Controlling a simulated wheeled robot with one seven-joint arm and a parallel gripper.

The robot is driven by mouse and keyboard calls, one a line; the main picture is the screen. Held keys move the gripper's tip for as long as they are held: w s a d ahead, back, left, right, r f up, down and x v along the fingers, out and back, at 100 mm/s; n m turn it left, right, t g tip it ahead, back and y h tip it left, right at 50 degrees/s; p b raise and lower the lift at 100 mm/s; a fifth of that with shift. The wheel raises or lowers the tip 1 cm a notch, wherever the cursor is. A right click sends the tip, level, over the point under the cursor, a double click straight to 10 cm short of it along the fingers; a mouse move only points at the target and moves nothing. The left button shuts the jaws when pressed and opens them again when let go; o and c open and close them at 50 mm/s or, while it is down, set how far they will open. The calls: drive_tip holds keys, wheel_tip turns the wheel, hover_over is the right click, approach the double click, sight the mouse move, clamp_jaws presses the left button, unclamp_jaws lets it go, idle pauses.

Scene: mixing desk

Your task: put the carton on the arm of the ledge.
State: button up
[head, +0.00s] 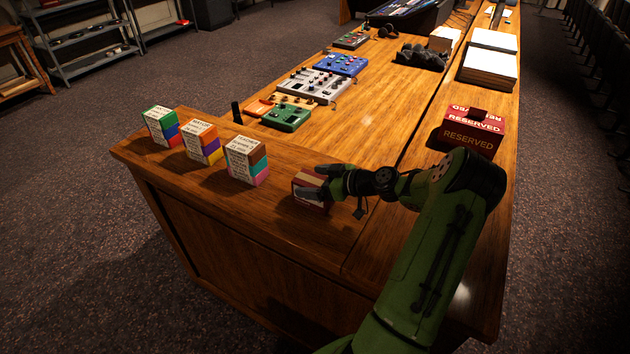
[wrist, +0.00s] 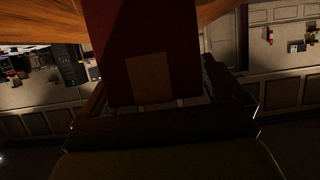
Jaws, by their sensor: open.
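A small dark red carton (head: 300,183) with a pale patch stands on the front part of the wooden ledge (head: 260,205). In the wrist view the carton (wrist: 140,45) fills the upper middle, with a tan label facing the camera. My gripper (head: 313,182) is open, with its fingers at the carton, one on either side; I cannot tell whether they touch it. Part of the carton is hidden by my fingers. The ledge's front arm runs left, and its long arm (head: 400,215) runs back along the right.
Effect pedals (head: 288,117) lie behind. A red "RESERVED" box (head: 470,135) and paper stacks (head: 488,66) stand at the right.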

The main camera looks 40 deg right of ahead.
drive_tip(key=v, duration=1.2)
drive_tip(key=w+a+r+g+h, duration=0.15)
drive_tip(key=a+g, duration=0.25)
drive_tip(key=a, duration=0.6)
drive_tip(key=w+a+r+g, duration=0.1)
drive_tip(key=a+r+g, duration=0.25)
drive_tip(key=a, duration=0.65)
drive_tip(key=s+a+r+m+h, duration=0.1)
drive_tip(key=s+a+r+m, duration=0.1)
drive_tip(key=s+a, duration=0.3)
drive_tip(key=s+a+r+m+h, duration=0.2)
drive_tip(key=s+a, duration=0.4)
drive_tip(key=s, duration=0.6)
drive_tip(key=shift+a+r, duration=0.2)
drive_tip(key=shift+r, duration=0.45)
